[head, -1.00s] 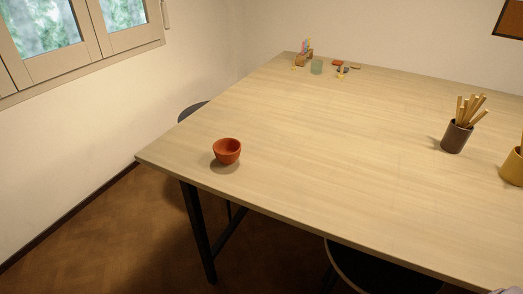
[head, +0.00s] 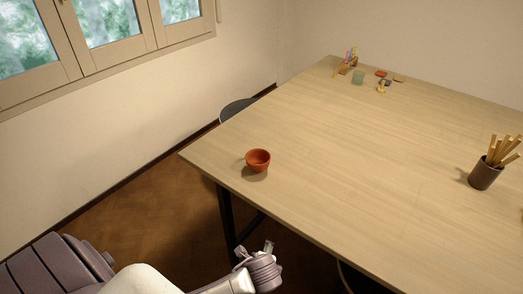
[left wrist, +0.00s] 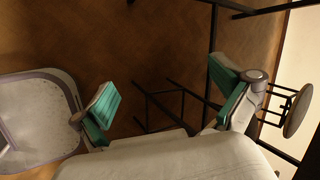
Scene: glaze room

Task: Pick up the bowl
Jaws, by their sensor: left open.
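A small orange-red bowl (head: 258,161) stands upright near the left corner of the long wooden table (head: 370,150). My left gripper (head: 266,252) is low in the head view, below and in front of the table's near edge, apart from the bowl. The left wrist view shows its two teal-padded fingers (left wrist: 165,102) spread wide with nothing between them. The bowl does not show in the left wrist view. My right gripper is in neither view.
A dark cup of wooden sticks (head: 486,172) stands at the right. A stool (head: 236,108) is beyond the left edge; another stool seat (left wrist: 298,110) shows in the wrist view. The table around the bowl is clear.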

